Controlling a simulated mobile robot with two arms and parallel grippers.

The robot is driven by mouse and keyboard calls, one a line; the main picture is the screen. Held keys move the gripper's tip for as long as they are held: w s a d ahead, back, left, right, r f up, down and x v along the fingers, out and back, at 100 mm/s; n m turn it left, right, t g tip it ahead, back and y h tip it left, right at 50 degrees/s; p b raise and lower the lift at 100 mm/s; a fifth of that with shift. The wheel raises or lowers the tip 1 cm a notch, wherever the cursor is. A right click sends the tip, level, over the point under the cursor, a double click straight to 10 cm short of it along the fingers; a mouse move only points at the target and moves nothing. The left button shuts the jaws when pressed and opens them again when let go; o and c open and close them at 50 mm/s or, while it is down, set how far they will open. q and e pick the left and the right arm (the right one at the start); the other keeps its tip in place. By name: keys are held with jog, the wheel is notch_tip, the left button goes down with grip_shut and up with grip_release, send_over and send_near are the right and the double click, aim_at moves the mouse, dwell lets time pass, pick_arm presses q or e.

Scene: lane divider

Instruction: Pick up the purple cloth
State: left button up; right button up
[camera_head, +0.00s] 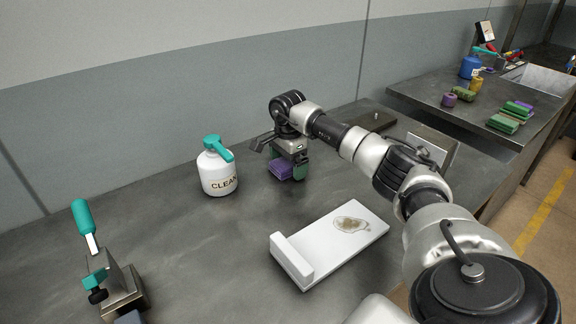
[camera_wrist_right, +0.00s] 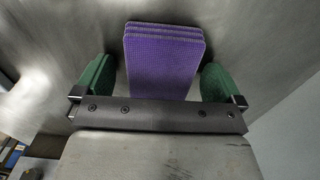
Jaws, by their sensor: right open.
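The purple cloth (camera_head: 279,169) lies folded in a small stack on the dark metal table, beneath my right gripper. My right gripper (camera_head: 289,166) is open above and around it, its fingers pointing down. In the right wrist view the purple cloth (camera_wrist_right: 163,62) lies between the two green fingertips of my right gripper (camera_wrist_right: 157,82), with a gap on each side. Part of the cloth is hidden behind the gripper in the head view. My left gripper does not show.
A white cleaner bottle (camera_head: 218,172) with a teal top stands left of the cloth. A white board (camera_head: 335,238) with a brown stain lies in front. A teal-handled clamp (camera_head: 118,284) stands at the front left. A second table (camera_head: 440,95) holds green and purple items.

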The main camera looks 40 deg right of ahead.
jog(key=shift+c, duration=0.3)
jog(key=c, duration=1)
jog(key=shift+o, duration=0.2)
jog(key=shift+r, duration=0.1)
